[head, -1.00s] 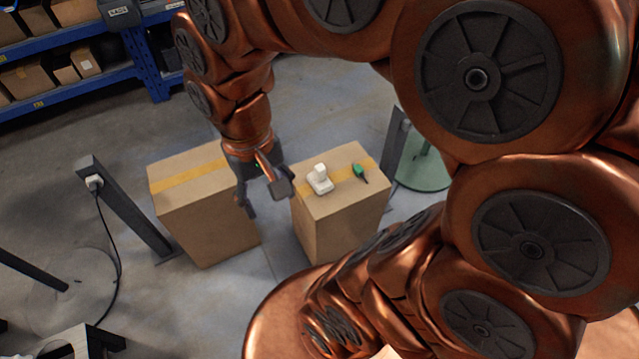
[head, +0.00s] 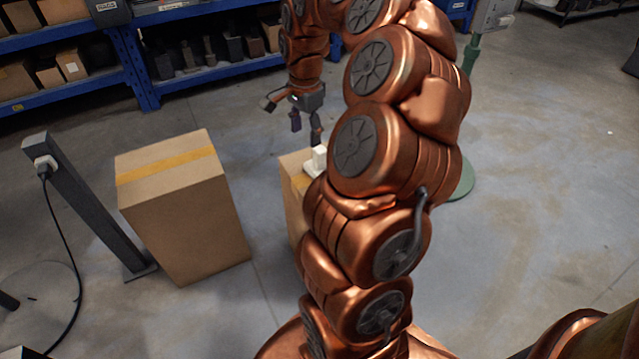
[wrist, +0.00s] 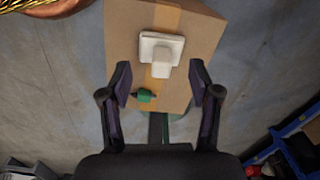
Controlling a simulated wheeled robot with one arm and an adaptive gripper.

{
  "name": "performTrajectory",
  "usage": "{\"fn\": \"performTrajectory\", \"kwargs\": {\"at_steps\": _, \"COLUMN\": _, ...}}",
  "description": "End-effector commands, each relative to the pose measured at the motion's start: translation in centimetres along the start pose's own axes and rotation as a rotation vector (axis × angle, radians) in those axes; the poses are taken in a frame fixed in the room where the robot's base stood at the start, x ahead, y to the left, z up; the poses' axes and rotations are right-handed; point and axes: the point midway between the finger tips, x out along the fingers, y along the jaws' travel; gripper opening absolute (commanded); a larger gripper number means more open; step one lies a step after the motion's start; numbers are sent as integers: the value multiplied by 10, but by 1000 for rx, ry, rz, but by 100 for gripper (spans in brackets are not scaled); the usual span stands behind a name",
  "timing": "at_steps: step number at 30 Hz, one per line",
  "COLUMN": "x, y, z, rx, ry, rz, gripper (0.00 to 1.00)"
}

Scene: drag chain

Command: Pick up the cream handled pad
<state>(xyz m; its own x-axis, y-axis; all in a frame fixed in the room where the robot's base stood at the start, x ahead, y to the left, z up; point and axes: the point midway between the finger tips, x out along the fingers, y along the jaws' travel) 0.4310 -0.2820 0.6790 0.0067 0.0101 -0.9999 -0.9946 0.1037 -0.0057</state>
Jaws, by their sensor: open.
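The cream handled pad (wrist: 162,50) lies on top of a cardboard box (wrist: 207,38), a square base with a raised block handle. In the head view the pad (head: 317,161) is partly hidden behind my arm. My gripper (head: 306,140) is open and empty, above and just behind the box in that view. In the wrist view my gripper (wrist: 160,72) has its two fingers spread, one on each side, with the pad between and slightly beyond the fingertips. No contact with the pad shows.
A green-handled tool (wrist: 144,96) lies on the same box near the left finger. Another taped box (head: 185,215) stands to the left, beside a dark post (head: 92,205) with a cable. Blue shelving (head: 140,70) is at the back. Floor at right is open.

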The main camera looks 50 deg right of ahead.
Motion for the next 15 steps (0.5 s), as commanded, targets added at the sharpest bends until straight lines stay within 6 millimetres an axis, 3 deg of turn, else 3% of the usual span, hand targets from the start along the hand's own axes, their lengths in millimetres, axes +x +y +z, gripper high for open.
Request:
{"fn": "performTrajectory", "kwargs": {"at_steps": 1, "x": 20, "y": 0, "z": -13, "rx": 54, "ry": 0, "rz": 3, "gripper": 62}}
{"fn": "performTrajectory", "kwargs": {"at_steps": 6, "x": 36, "y": 0, "z": -37, "rx": 161, "ry": 10, "rz": 2, "gripper": 62}}
{"fn": "performTrajectory", "kwargs": {"at_steps": 15, "x": 62, "y": 1, "z": -41, "rx": 178, "ry": 9, "rz": 7, "gripper": 62}}
